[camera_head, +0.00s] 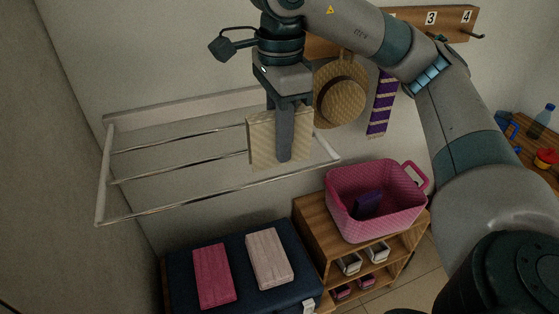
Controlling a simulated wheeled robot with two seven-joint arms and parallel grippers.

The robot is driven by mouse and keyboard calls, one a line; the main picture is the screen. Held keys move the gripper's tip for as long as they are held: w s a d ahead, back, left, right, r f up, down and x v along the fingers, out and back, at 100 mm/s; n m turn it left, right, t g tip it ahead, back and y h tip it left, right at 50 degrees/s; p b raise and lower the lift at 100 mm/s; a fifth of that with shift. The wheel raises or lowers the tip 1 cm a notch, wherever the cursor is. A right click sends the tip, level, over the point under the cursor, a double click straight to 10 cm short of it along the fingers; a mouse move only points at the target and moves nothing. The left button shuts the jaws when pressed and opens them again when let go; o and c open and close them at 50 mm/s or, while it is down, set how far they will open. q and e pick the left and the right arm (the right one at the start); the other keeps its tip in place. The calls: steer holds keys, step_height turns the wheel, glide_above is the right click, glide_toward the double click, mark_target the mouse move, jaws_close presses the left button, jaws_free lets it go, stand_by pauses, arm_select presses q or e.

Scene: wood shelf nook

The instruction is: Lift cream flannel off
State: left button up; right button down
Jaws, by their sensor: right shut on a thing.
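The cream flannel (262,142) hangs upright at the right end of the wall drying rack (150,215). My right gripper (284,155) comes down from above and is shut on the flannel, its finger covering the cloth's middle. The flannel's lower edge is close to the rack's front rail. I cannot tell whether the cloth still touches a rail. My left gripper is not in view.
A straw hat (341,95) and a purple striped scarf (382,105) hang just right of my gripper. A pink basket (376,215) stands on a wooden shelf unit (315,222). Pink (213,275) and pale (269,258) folded cloths lie on a dark blue top (190,258).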

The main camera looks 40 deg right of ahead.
steer(key=shift+r, duration=2.25)
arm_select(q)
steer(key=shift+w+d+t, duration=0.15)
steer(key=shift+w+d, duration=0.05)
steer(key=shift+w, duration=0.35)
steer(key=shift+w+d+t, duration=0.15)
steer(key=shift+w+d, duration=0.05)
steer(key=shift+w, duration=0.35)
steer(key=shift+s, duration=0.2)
